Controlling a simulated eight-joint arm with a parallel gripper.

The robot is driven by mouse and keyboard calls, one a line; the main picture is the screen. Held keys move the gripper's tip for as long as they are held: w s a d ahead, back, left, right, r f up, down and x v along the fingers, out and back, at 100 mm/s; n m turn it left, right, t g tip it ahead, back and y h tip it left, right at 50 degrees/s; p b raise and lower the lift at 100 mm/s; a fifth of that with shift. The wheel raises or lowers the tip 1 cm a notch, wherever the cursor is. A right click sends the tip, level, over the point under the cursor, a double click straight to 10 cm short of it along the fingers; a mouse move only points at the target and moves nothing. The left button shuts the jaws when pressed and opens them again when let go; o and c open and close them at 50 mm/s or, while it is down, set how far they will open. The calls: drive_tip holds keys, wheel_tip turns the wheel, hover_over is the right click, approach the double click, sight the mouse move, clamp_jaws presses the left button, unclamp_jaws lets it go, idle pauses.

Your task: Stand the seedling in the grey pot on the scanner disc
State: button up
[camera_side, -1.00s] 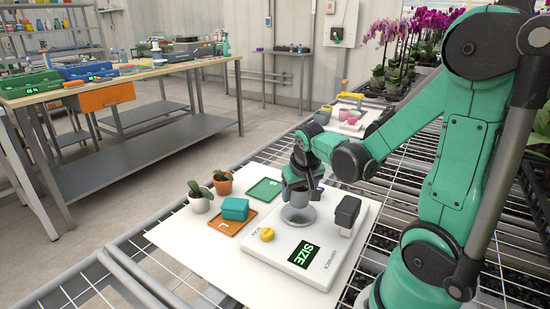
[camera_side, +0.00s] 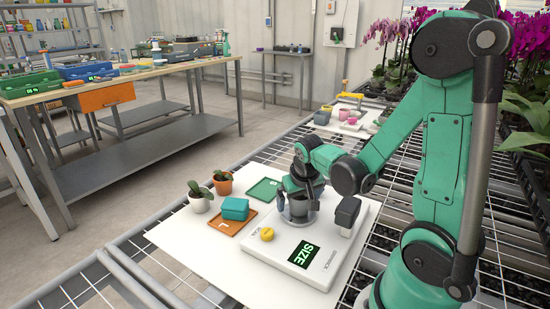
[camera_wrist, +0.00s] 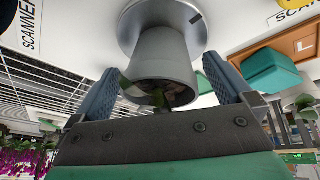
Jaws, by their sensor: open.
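The grey pot (camera_wrist: 165,58) stands on the round scanner disc (camera_wrist: 128,28) in the wrist view, with green leaves (camera_wrist: 172,88) showing in its dark mouth. In the side view the pot (camera_side: 297,207) is partly hidden by my gripper, and the disc (camera_side: 284,219) shows beneath it. The pot looks upright and near the disc's middle. My gripper (camera_wrist: 161,72) is open, with one blue finger on each side of the pot; gaps show between the fingers and the pot. It also shows in the side view (camera_side: 301,194), low over the disc.
The white scanner (camera_side: 270,254) has a yellow knob (camera_side: 267,234), a SIZE display (camera_side: 304,254) and a dark block (camera_side: 346,212) on a post. Left are a white pot (camera_side: 200,203), a terracotta pot (camera_side: 223,184), a teal block (camera_side: 235,209) on an orange tray (camera_side: 225,228) and a green tray (camera_side: 265,190).

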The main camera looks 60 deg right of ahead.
drive_tip(key=shift+r, duration=0.1)
drive_tip(key=v, duration=1.2)
drive_tip(key=w+a+f+n+t+y, duration=0.1)
drive_tip(key=w+a+n+t+y, duration=0.2)
drive_tip(key=a+n, duration=0.4)
drive_tip(key=a+t, duration=0.1)
drive_tip(key=a, duration=0.3)
drive_tip(key=shift+w+a+f+y, duration=0.2)
drive_tip(key=shift+a+f+y, duration=0.1)
drive_tip(key=shift+a+f, duration=0.1)
